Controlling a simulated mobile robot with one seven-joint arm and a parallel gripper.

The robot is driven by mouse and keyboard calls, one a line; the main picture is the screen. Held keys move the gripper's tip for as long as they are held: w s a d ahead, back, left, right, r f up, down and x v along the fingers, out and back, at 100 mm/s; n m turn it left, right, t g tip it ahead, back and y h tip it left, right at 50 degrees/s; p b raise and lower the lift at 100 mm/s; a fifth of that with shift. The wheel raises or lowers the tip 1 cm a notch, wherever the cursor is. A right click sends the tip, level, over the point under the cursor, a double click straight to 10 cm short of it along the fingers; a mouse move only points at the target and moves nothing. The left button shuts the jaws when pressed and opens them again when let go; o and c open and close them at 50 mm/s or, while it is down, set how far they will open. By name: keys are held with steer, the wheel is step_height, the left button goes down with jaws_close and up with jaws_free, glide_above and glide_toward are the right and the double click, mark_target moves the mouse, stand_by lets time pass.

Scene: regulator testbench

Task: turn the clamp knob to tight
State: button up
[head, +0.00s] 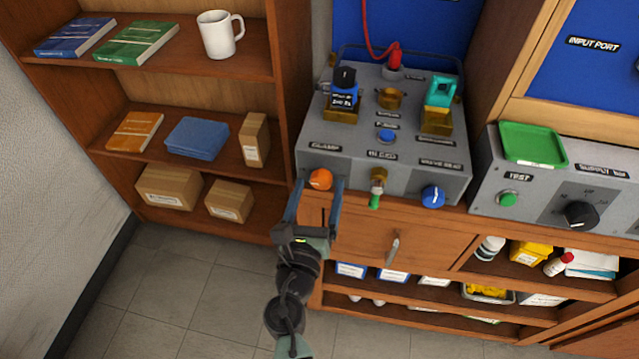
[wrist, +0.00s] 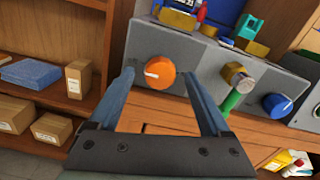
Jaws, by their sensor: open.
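The clamp knob is an orange round knob (head: 320,179) on the front face of the grey testbench box (head: 345,162), below the CLAMP label. In the wrist view the orange knob (wrist: 160,72) shows a white pointer mark toward its left side. My gripper (head: 321,184) is open, with its blue-grey fingers on either side of the knob in the head view. In the wrist view my gripper (wrist: 160,78) has one finger left and one right of the knob. I cannot tell whether the fingertips touch the knob or the panel.
Right of the knob are a brass fitting with a green handle (head: 375,195) and a blue knob (head: 433,196). A second grey panel (head: 485,181) with a green button and black dial stands farther right. A bookshelf (head: 285,95) stands to the left. A drawer handle (head: 393,248) sticks out below.

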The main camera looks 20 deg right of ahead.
steer(key=shift+x, duration=0.8)
jaws_close()
